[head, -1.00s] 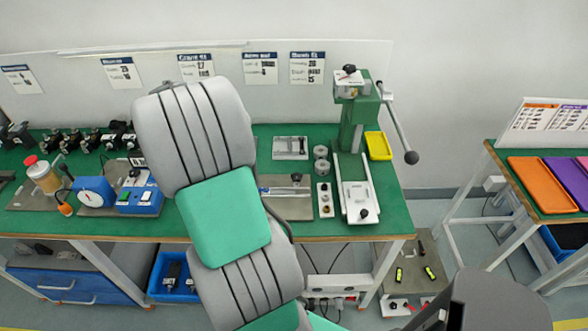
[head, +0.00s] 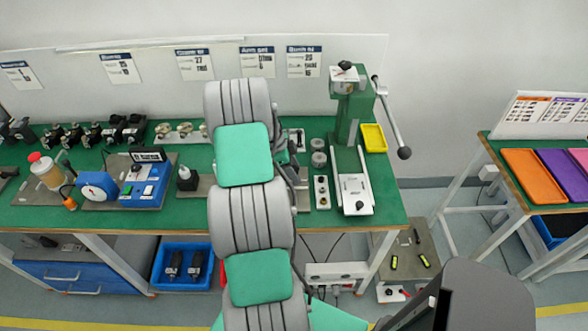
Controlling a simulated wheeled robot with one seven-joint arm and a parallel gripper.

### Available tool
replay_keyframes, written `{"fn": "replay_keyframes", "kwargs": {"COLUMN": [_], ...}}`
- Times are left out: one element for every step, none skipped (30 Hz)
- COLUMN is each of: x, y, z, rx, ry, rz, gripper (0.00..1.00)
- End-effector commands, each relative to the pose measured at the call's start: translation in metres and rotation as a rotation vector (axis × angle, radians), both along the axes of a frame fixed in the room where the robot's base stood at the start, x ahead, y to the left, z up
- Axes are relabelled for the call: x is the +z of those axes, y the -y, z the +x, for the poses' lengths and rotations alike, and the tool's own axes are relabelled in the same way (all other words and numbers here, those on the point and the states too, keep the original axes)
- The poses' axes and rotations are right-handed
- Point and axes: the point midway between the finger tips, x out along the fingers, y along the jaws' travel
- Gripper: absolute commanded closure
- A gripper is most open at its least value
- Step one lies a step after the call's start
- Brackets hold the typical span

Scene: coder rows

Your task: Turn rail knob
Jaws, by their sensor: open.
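A white slide between two rails (head: 355,188) lies on the green bench below the green press. It has a small black knob (head: 359,206) at its front end, clear of my arm. Another grey plate (head: 306,197), where a dark knob stood in view earlier, is now mostly covered by my arm. I cannot tell which knob is the rail knob. My grey and green arm rises over the middle of the bench. Its end is behind its own links, so my gripper and its fingers do not show.
The green press (head: 350,110) with a long lever (head: 391,118) stands at the back right, beside a yellow tray (head: 373,138). A blue box (head: 142,192) and a black-topped piece (head: 187,178) stand left of my arm. Bare green bench lies along the right front edge.

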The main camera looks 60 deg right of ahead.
Motion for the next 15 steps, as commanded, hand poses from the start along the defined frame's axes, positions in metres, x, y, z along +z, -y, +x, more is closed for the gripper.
{"fn": "replay_keyframes", "kwargs": {"x": [-0.0001, -0.0001, 0.0, 0.0, 0.0, 0.0001, 0.0001, 0.0002, 0.0002, 0.0002, 0.0002, 0.0003, 0.0003, 0.0003, 0.0003], "y": [-0.0002, -0.0002, -0.0003, -0.0003, -0.0003, -0.0003, -0.0003, -0.0004, -0.0004, -0.0004, -0.0004, -0.0004, -0.0004, -0.0004, -0.0004], "z": [0.0001, 0.0001, 0.0001, 0.0001, 0.0001, 0.0002, 0.0002, 0.0002, 0.0002, 0.0002, 0.0002, 0.0003, 0.0003, 0.0003, 0.0003], "rx": [0.001, 0.001, 0.001, 0.001, 0.001, 0.001, 0.001, 0.001, 0.001, 0.001, 0.001, 0.001, 0.002, 0.002, 0.002], "ry": [0.0, 0.0, 0.0, 0.0, 0.0, 0.0, 0.0, 0.0, 0.0, 0.0, -0.001, 0.0, 0.0, 0.0, 0.0], "rz": [0.0, 0.0, 0.0, 0.0, 0.0, 0.0, 0.0, 0.0, 0.0, 0.0, 0.001, 0.0, 0.001, 0.001, 0.001], "gripper": [0.45, 0.46, 0.49, 0.52, 0.54, 0.57, 0.6, 0.62, 0.66, 0.68, 0.7, 0.74, 0.76, 0.79, 0.82]}}
